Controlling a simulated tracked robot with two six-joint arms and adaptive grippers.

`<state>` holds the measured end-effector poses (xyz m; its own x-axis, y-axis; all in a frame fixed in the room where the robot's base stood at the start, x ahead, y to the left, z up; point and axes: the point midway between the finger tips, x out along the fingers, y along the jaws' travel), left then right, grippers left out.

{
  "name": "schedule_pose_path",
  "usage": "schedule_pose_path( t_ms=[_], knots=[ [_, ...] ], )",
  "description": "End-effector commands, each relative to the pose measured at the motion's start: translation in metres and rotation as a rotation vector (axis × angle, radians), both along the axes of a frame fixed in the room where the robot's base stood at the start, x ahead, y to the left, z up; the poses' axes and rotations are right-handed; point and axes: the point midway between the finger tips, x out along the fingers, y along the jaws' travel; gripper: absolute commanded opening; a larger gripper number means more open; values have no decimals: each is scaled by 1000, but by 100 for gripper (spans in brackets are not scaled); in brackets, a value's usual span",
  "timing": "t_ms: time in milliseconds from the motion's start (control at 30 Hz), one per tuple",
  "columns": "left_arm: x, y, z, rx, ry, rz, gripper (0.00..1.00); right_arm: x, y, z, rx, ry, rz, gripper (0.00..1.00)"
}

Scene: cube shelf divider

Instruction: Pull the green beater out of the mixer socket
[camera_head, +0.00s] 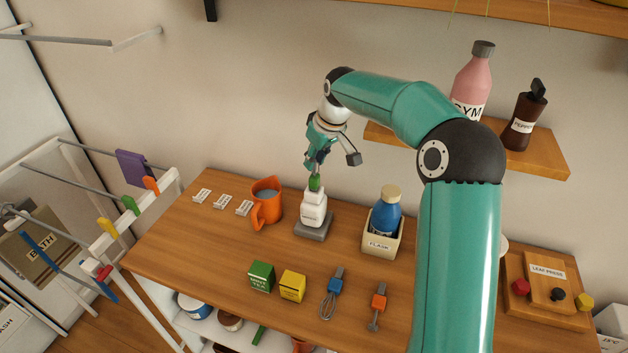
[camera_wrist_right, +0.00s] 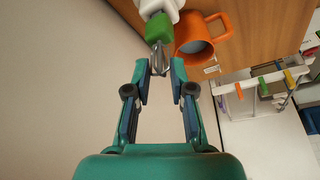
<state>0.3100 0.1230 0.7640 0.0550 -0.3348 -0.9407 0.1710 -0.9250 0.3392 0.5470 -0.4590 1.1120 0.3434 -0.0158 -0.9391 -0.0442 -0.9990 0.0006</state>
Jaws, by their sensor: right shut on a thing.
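The white mixer (camera_head: 313,210) stands on a grey base near the back middle of the table. The green beater (camera_head: 315,183) is upright on top of it, its green block at the socket and its metal part pointing up. My right gripper (camera_head: 317,162) comes from above and is shut on the beater. In the right wrist view the fingertips (camera_wrist_right: 162,72) are either side of the metal end, with the green block (camera_wrist_right: 159,27) against the white mixer (camera_wrist_right: 160,6). I cannot tell how deep it sits in the socket. My left gripper is not in view.
An orange mug (camera_head: 266,203) stands close left of the mixer. A blue flask (camera_head: 385,213) in a beige holder stands to the right. Green and yellow boxes, a blue beater (camera_head: 334,288) and an orange one (camera_head: 378,304) are in front. A shelf (camera_head: 540,156) is behind my right arm.

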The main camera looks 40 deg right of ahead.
Motion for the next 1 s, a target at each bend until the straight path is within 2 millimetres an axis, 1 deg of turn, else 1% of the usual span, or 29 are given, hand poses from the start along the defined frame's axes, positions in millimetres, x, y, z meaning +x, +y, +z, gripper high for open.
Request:
schedule_pose_path(
  t_ms=[367,767,1000],
  knots=[
    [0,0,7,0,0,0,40,0,0,8,0,1,0,0],
    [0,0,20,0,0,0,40,0,0,33,0,0,0,0],
    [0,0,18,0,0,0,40,0,0,45,0,0,1,0]
  ],
)
